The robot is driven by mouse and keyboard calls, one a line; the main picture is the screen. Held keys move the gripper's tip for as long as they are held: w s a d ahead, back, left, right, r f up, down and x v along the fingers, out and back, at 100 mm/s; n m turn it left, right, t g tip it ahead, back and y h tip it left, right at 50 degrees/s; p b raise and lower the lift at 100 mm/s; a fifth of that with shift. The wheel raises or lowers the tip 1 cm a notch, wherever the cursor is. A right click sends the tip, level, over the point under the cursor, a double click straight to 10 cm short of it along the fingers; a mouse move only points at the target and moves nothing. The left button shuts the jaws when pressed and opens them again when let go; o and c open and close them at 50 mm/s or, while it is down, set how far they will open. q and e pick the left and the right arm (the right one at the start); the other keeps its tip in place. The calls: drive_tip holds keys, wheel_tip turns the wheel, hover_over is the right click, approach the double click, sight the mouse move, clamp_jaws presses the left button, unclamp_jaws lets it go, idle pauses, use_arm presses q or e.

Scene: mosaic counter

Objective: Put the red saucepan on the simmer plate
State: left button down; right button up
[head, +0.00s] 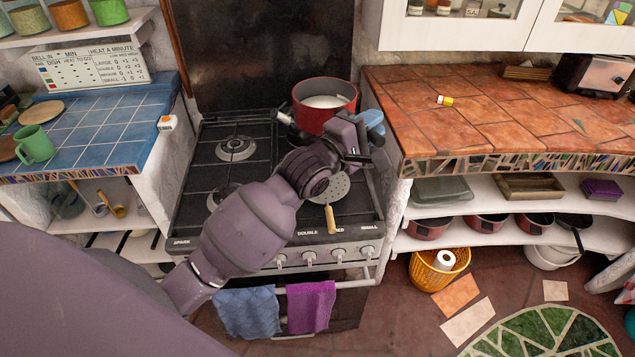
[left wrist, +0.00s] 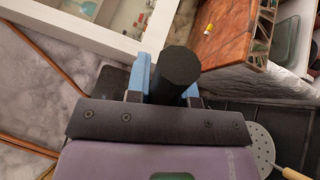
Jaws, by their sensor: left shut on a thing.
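The red saucepan (head: 323,112), with white contents, is at the back right of the stove, upright. I cannot tell whether it rests on the grate or hangs just above it. My left gripper (head: 368,130) is at the pan's near right side. In the left wrist view its blue fingers are shut on a thick black handle (left wrist: 176,68), which I take to be the saucepan's; the pan's body is not in that view. The simmer plate (head: 338,188), a round perforated disc with a wooden handle, lies on the front right burner and also shows in the left wrist view (left wrist: 261,152). My right gripper is not in view.
The stove's left burners (head: 235,149) are bare. A tiled counter (head: 480,105) borders the stove on the right, and a blue-tiled counter (head: 95,130) with a green mug (head: 36,146) on the left. Blue (head: 248,311) and purple (head: 311,304) towels hang on the front rail.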

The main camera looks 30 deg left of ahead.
use_arm(q)
wheel_tip(320, 180, down, 20)
drive_tip(key=b, duration=0.1)
idle(0.8)
drive_tip(key=shift+f+b, duration=0.35)
drive_tip(key=shift+f, duration=0.15)
drive_tip(key=c, duration=1.4)
unclamp_jaws()
drive_tip(key=shift+f, duration=0.25)
drive_tip(key=shift+c, duration=0.2)
drive_tip(key=o, duration=0.4)
drive_tip(key=shift+o, duration=0.2)
drive_tip(key=s+a+f+m+g+y, duration=0.2)
drive_tip(key=s+m, duration=0.3)
drive_tip(key=s, duration=0.3)
drive_tip(key=s+a+f+m+g+y, duration=0.2)
drive_tip(key=s+a+f+m, duration=0.3)
drive_tip(key=s, duration=0.4)
drive_tip(key=s+a+f+m+g+y, duration=0.2)
drive_tip(key=s+m, duration=0.4)
drive_tip(key=s, duration=0.3)
drive_tip(key=shift+s+a+f+m+g+y, duration=0.2)
drive_tip(key=shift+a+f+m+g+y, duration=0.15)
drive_tip(key=shift+a+f+y, duration=0.45)
